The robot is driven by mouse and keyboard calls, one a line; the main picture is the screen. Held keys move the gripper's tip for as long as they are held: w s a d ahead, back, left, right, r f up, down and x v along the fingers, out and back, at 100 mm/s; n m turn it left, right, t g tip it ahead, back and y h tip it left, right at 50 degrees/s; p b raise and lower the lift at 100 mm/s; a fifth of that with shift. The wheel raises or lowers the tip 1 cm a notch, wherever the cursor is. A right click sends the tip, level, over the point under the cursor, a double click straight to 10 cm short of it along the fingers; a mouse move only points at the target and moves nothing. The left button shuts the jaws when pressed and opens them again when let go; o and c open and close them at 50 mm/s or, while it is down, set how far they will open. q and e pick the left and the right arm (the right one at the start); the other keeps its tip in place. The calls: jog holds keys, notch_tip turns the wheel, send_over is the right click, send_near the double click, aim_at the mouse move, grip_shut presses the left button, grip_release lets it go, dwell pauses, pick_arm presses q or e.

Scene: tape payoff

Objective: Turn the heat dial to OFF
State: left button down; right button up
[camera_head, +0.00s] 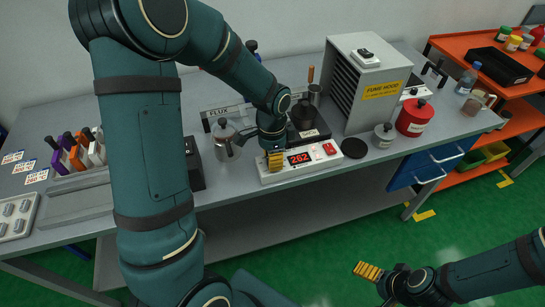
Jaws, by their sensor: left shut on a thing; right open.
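The white control box (302,163) of the heater stands at the front of the bench. Its red display (299,158) reads 262, and a red switch (329,149) sits at its right end. My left gripper (275,161) reaches down onto the left end of the box, its yellow fingers shut on the heat dial there. The dial itself is hidden by the fingers, so its setting cannot be read. My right gripper (369,271) is open and empty, low over the green floor in front of the bench.
A dark hot plate (308,136) with a pot stands behind the box. A glass-and-metal pot (225,138) is left of my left gripper. A grey fume hood (367,82), red canister (414,118) and black disc (354,148) are to the right.

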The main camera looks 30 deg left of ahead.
pick_arm(q)
jog(key=n, duration=0.5)
jog(key=shift+n, duration=0.3)
jog(key=n, duration=0.6)
jog(key=shift+t+p, duration=0.3)
jog(key=shift+p, duration=0.05)
jog(key=shift+n, duration=0.3)
jog(key=c, duration=0.6)
grip_release()
jog(key=shift+a, duration=0.1)
jog(key=shift+r, duration=0.1)
notch_tip(320, 180, up, 12)
jog(key=shift+a, duration=0.3)
